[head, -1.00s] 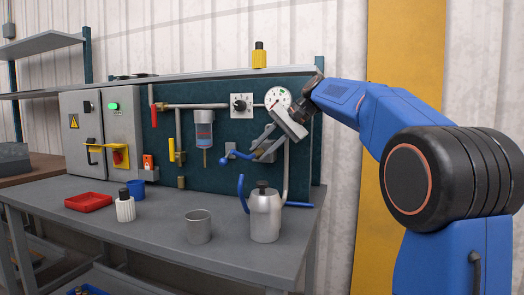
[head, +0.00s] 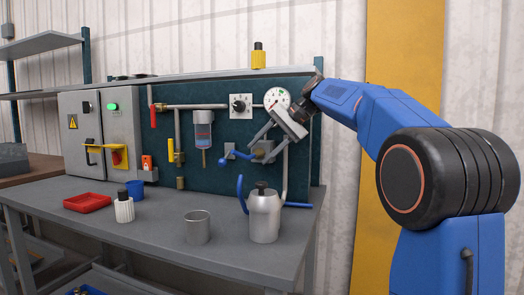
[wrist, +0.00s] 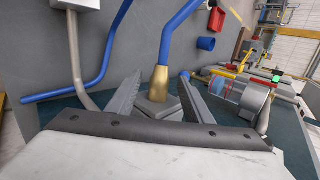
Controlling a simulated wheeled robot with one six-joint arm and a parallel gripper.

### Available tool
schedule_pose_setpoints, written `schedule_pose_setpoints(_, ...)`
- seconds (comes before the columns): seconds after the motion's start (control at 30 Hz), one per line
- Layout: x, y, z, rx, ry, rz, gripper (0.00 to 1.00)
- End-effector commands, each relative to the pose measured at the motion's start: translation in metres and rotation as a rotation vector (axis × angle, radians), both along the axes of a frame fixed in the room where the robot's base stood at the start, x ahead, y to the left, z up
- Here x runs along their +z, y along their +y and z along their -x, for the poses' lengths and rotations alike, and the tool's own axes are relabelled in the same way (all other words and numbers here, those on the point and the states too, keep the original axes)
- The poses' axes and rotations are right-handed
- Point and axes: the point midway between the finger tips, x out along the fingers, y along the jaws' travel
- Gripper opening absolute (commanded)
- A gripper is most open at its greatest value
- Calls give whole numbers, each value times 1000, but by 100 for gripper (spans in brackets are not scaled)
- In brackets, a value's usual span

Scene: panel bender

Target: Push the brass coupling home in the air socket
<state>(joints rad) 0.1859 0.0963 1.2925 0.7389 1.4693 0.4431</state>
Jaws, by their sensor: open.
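The brass coupling (wrist: 160,82) sits on the end of a blue hose (wrist: 176,28) in the wrist view. Its lower end meets the grey block of the air socket (wrist: 158,108); I cannot tell how deep it sits. My gripper (wrist: 160,76) is open, with one finger on each side of the coupling and a visible gap to both. In the head view my gripper (head: 256,148) reaches down and left to the socket on the dark green panel, its fingers spread. The coupling is too small to make out clearly there.
Below, a grey can (head: 264,217), a metal cup (head: 197,227), a blue cup (head: 135,189) and a red tray (head: 88,202) stand on the bench (head: 150,228).

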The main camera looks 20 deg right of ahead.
Motion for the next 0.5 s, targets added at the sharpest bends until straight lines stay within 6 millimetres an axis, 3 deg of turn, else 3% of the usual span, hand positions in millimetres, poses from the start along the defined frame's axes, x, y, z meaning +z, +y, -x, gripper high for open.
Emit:
schedule_pose_setpoints(0.17,13,-12,6,-1,-2,0,46)
schedule_pose_setpoints(0.5,60,-54,30,-3,-3,1,46)
